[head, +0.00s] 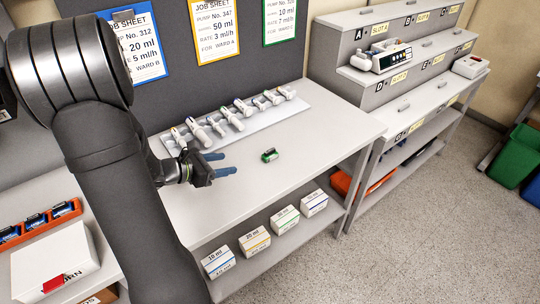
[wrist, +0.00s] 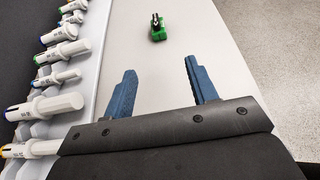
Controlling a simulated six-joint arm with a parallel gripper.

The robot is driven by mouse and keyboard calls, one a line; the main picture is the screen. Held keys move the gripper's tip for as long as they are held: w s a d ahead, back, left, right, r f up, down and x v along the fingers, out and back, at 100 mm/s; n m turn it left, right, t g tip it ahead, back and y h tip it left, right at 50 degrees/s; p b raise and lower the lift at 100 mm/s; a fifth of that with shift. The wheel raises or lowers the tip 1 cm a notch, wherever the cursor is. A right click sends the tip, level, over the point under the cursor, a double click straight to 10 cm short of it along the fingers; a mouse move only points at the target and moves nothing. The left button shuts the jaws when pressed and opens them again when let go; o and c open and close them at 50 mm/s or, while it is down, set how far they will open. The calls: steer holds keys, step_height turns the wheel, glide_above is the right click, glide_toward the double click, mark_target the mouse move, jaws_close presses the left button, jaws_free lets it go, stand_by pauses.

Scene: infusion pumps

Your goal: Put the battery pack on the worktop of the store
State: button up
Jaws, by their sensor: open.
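A small green and black block (head: 269,155), which looks like the battery pack, lies on the white bench top in the head view. It also shows in the wrist view as a green block (wrist: 158,30) with a dark top, beyond my fingertips. My gripper (head: 221,164) is open and empty, with its blue fingers (wrist: 161,66) apart. It is left of the green block and short of it, not touching. The store (head: 410,72) is the grey stepped unit at the right, with labelled slots and a light worktop.
A rack of several syringes (head: 236,120) runs along the back of the bench. A pump (head: 381,57) stands on the store's middle step, and a white device (head: 470,66) at its far right. An orange tray (head: 40,222) with blue and black packs sits at the left.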

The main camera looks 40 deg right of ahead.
glide_toward(265, 155)
steer(key=x, duration=0.5)
steer(key=shift+s+d+f, duration=0.1)
steer(key=shift+s+f, duration=0.05)
steer(key=shift+f, duration=0.25)
steer(key=x, duration=0.5)
steer(key=shift+d+r, duration=0.2)
steer(key=shift+r, duration=0.05)
jaws_close()
steer(key=shift+r, duration=0.1)
